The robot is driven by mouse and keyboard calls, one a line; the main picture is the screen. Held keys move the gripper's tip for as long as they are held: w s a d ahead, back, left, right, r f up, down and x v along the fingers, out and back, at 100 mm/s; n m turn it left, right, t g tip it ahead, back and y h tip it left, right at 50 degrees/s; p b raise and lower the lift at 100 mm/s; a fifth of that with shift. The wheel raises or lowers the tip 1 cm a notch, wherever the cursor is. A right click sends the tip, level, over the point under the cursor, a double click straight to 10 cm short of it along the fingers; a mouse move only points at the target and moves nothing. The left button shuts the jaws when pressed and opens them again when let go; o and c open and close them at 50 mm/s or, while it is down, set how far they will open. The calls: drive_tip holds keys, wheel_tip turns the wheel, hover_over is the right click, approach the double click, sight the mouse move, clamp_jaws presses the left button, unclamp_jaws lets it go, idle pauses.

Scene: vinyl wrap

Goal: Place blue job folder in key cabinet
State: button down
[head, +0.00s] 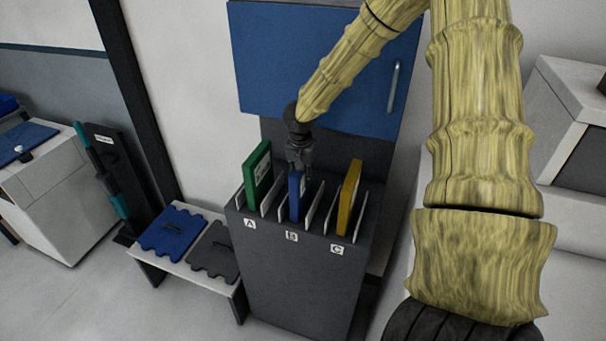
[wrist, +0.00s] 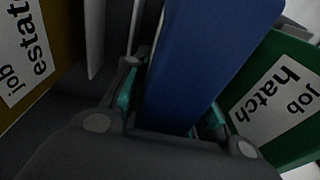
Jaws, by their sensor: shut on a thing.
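The blue job folder (head: 295,196) stands upright in the middle slot, marked B, of a dark grey rack. My gripper (head: 299,168) reaches down from above and is shut on its top edge. In the wrist view the blue folder (wrist: 205,65) lies between the two fingers of my gripper (wrist: 172,112). The folder's lower part is hidden inside the rack. A blue cabinet (head: 310,60) with a vertical handle hangs on the wall behind the rack; its front looks closed. I cannot tell whether it is the key cabinet.
A green folder (head: 258,175) stands in slot A and a yellow folder (head: 349,198) in slot C of the rack (head: 300,285), with white dividers between. A low bench (head: 190,258) with blue and grey pads stands left. A white cabinet (head: 45,195) is further left.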

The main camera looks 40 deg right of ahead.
drive_tip(key=shift+f, duration=0.15)
drive_tip(key=c, duration=1.2)
unclamp_jaws()
drive_tip(key=shift+o, duration=0.2)
drive_tip(key=shift+s+a+r+b, duration=0.2)
drive_tip(key=shift+r+b, duration=0.25)
drive_tip(key=shift+r, duration=1.55)
drive_tip(key=shift+s+a+r+b, duration=0.15)
drive_tip(key=shift+r+b, duration=0.25)
drive_tip(key=shift+r, duration=1.65)
drive_tip(key=shift+s+a+r+b, duration=0.1)
drive_tip(key=shift+a+r+b, duration=0.25)
drive_tip(key=shift+r, duration=1.65)
drive_tip(key=shift+w+d, duration=0.1)
